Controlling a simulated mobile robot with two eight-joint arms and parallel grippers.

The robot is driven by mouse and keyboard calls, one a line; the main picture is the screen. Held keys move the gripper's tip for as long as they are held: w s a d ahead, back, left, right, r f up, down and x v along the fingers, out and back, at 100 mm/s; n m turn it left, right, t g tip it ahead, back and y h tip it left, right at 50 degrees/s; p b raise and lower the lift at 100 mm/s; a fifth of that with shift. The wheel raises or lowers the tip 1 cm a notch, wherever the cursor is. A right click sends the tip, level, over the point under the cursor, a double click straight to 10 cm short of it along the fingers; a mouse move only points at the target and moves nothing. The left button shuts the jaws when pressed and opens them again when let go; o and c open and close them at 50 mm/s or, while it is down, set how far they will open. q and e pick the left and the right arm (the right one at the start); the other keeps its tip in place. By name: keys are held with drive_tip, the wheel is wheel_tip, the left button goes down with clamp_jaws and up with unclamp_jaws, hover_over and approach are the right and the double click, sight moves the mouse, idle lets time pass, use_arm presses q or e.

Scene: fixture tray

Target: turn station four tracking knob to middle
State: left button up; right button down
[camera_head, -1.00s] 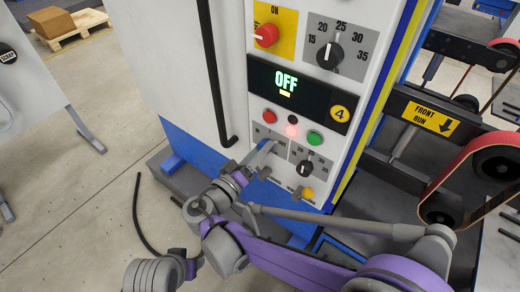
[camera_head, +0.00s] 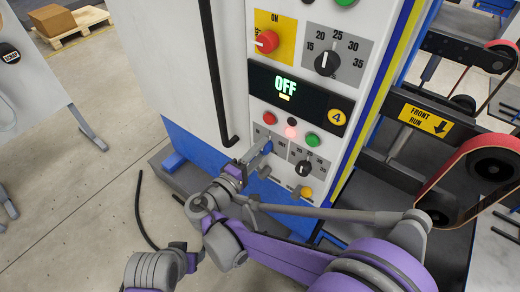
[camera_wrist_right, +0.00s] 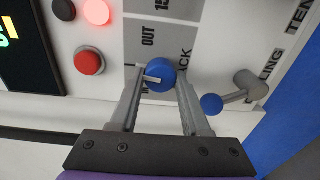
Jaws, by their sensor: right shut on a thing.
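The station four panel, marked by a yellow 4 badge (camera_head: 337,117), faces me. On its lower grey plate sits a small round blue knob (camera_wrist_right: 161,72) with a pale pointer bar that points left in the right wrist view. Printing beside it includes "OUT" and part of a word ending in "ACK". My right gripper (camera_wrist_right: 160,85) is shut on this blue knob, one finger at each side. In the head view my right gripper (camera_head: 262,147) is at the panel's lower left and largely covers the knob.
A red button (camera_wrist_right: 88,62) lies beside the knob. A blue ball-ended lever (camera_wrist_right: 211,104) sits close to the right finger. A black dial (camera_head: 303,168), a green button (camera_head: 313,140) and a yellow button (camera_head: 306,192) are nearby. A black door handle (camera_head: 222,90) runs down the left.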

use_arm(q)
drive_tip(key=shift+r, duration=0.1)
use_arm(e)
drive_tip(key=shift+n, duration=0.6)
drive_tip(key=shift+c, duration=1.8)
unclamp_jaws()
use_arm(q)
drive_tip(key=shift+s, duration=0.1)
use_arm(e)
drive_tip(key=shift+s, duration=0.1)
